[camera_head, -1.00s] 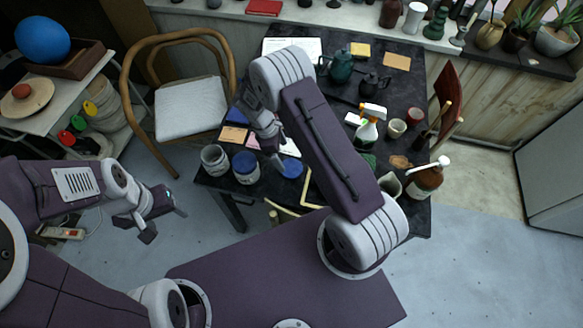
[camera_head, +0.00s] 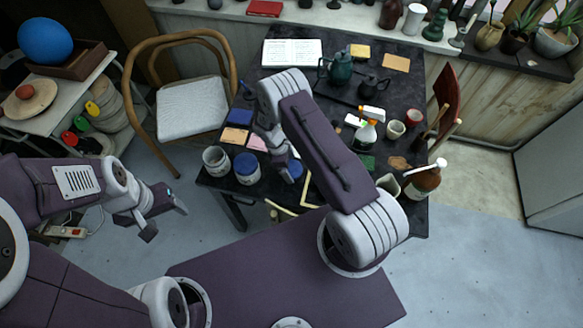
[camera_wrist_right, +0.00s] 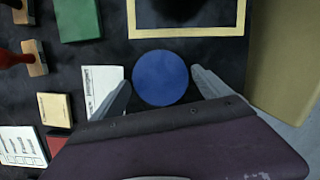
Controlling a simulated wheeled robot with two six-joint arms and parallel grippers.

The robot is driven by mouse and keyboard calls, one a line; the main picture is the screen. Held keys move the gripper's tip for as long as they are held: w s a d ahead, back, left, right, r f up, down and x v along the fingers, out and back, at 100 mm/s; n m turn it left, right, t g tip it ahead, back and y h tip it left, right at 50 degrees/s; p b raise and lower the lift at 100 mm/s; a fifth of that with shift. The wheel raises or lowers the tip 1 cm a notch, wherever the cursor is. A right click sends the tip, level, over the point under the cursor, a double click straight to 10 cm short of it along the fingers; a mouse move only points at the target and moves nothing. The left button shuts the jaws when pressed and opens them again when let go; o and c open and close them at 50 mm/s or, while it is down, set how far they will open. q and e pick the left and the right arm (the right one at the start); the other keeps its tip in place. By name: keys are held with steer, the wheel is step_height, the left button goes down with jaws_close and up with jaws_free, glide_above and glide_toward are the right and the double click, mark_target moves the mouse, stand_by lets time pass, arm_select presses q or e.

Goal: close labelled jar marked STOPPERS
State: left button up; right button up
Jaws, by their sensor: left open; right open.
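A round blue lid (camera_head: 296,170) lies near the table's front edge, partly hidden by my right arm. In the right wrist view the blue lid (camera_wrist_right: 160,78) lies between the two fingertips of my right gripper (camera_wrist_right: 160,85), which is open, with a gap on each side. A grey jar (camera_head: 215,160) with an open top stands at the table's front left corner. Beside it stands a pale jar with a blue top (camera_head: 247,168); its label is too small to read. My left gripper (camera_head: 166,219) is open and empty, left of the table, over the floor.
The right wrist view shows a yellow frame (camera_wrist_right: 185,34), a green block (camera_wrist_right: 78,20), stamps and cards around the lid. A spray bottle (camera_head: 366,132), a brown bottle (camera_head: 424,182) and cups stand on the table's right. A chair (camera_head: 190,108) stands to the left.

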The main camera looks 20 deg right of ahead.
mark_target(290, 169)
steer(key=shift+f, duration=0.2)
steer(key=c, duration=1.1)
steer(key=shift+r, duration=0.15)
step_height(290, 169, up, 10)
steer(key=shift+b, duration=0.4)
